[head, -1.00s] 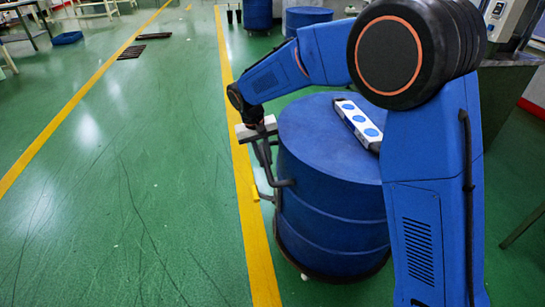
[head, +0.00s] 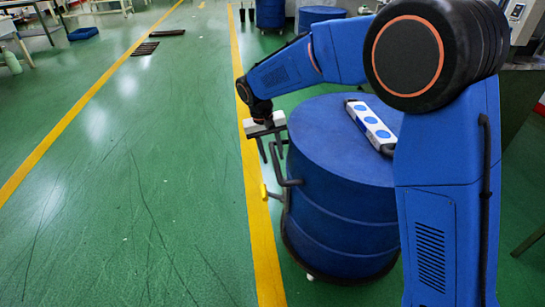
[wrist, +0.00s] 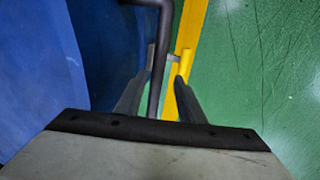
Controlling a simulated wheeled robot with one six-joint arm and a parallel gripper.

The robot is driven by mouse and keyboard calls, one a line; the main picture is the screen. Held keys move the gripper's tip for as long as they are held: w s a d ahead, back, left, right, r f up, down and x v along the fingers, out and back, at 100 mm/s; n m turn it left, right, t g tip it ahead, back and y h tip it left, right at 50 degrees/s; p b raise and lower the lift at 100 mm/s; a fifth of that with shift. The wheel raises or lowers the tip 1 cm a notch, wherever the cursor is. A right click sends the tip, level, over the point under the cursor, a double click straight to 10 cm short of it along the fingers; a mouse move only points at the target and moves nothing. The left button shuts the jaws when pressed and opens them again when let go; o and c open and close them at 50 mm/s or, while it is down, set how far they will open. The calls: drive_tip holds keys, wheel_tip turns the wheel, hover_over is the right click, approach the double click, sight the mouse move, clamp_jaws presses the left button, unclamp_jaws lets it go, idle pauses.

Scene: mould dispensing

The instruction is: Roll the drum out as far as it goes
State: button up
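The blue drum (head: 345,205) stands upright on a low wheeled base, partly behind my arm in the head view. Its blue side also fills the left of the wrist view (wrist: 40,60). A dark bent handle bar (head: 290,182) sticks out from its left side. My gripper (head: 270,152) points down at this handle. In the wrist view its two fingers (wrist: 157,82) are apart, with the handle bar (wrist: 158,45) showing between them. I see gaps beside the bar, so the fingers do not look closed on it. A lever with a yellow end (head: 264,192) sits lower beside the handle.
A white box with blue discs (head: 370,125) lies on the drum lid. A yellow floor line (head: 262,245) runs along the drum's left. The green floor (head: 130,210) left of it is clear. More blue drums (head: 320,14) stand behind. A dark bench is at right.

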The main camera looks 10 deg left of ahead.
wheel_tip(320, 180, up, 16)
drive_tip(key=s+a, duration=0.1)
drive_tip(key=a, duration=0.2)
drive_tip(key=shift+f, duration=0.15)
drive_tip(key=s+d+r+m+y, duration=0.1)
drive_tip(key=s+d+r, duration=0.15)
drive_tip(key=d, duration=0.65)
drive_tip(key=s+d+r+t, duration=0.1)
drive_tip(key=s+d, duration=0.3)
drive_tip(key=d, duration=0.5)
drive_tip(key=s+d+r+m+y, duration=0.15)
drive_tip(key=s+d, duration=0.25)
drive_tip(key=d, duration=0.6)
drive_tip(key=s+d+f+t, duration=0.1)
drive_tip(key=s+d+f, duration=0.2)
drive_tip(key=s+d, duration=0.2)
drive_tip(key=s+d+f+t, duration=0.1)
drive_tip(key=s+d+f, duration=0.2)
drive_tip(key=s, duration=0.6)
drive_tip(key=s+d+f+m+t, duration=0.1)
drive_tip(key=s+d+f, duration=0.2)
drive_tip(key=s+d, duration=0.4)
drive_tip(key=shift+s+d+f, duration=0.15)
drive_tip(key=shift+d+f, duration=0.1)
drive_tip(key=shift+f, duration=0.1)
